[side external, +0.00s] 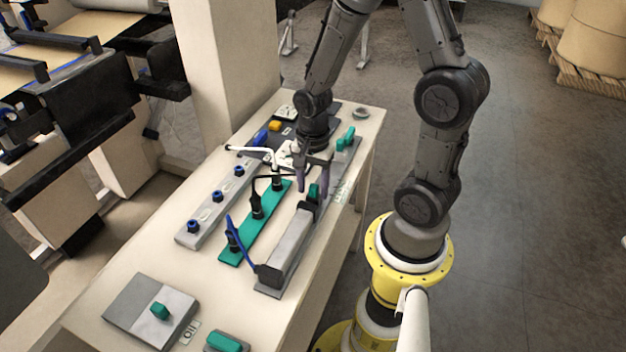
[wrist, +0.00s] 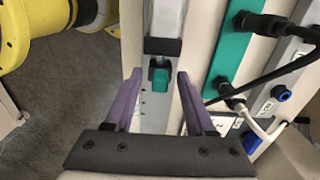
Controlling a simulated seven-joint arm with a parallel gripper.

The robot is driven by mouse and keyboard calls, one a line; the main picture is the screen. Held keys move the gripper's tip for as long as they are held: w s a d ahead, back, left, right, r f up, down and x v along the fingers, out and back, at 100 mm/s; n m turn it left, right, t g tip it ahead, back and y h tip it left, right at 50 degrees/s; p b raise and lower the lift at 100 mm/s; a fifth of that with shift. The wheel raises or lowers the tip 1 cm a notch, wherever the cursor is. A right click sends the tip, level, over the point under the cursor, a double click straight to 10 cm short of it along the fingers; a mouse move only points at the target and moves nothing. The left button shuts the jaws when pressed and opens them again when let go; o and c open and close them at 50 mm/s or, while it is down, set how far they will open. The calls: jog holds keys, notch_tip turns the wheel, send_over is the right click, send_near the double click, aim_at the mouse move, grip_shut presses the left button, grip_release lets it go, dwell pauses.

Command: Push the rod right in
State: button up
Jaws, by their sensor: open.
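A long grey housing (side external: 288,245) with black end caps lies on the table. A green rod end (side external: 313,191) sticks out of its far black cap. In the wrist view the green rod end (wrist: 160,74) shows just beyond the black cap (wrist: 162,46) of the housing (wrist: 167,18). How far the rod is out is hard to judge. My gripper (side external: 312,183) is over that end of the housing. Its two purple fingers are open, one on each side of the green end in the wrist view (wrist: 159,82), with gaps and no visible contact.
Beside the housing is a green strip (side external: 240,250) with black plugs and cables, then a grey strip (side external: 193,236) with blue connectors. A white hooked cable (side external: 245,149) lies near my gripper. A grey plate (side external: 128,306) with a green knob is at the near end.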

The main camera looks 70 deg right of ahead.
notch_tip(320, 180, up, 14)
dwell(0.5)
jog(key=shift+f, duration=0.1)
jog(key=s+a+r+n+t, duration=0.5)
jog(key=s+a+r+n, duration=0.2)
jog(key=n, duration=1.1)
jog(key=shift+t, duration=0.3)
jog(key=shift+a, duration=0.1)
dwell(1.0)
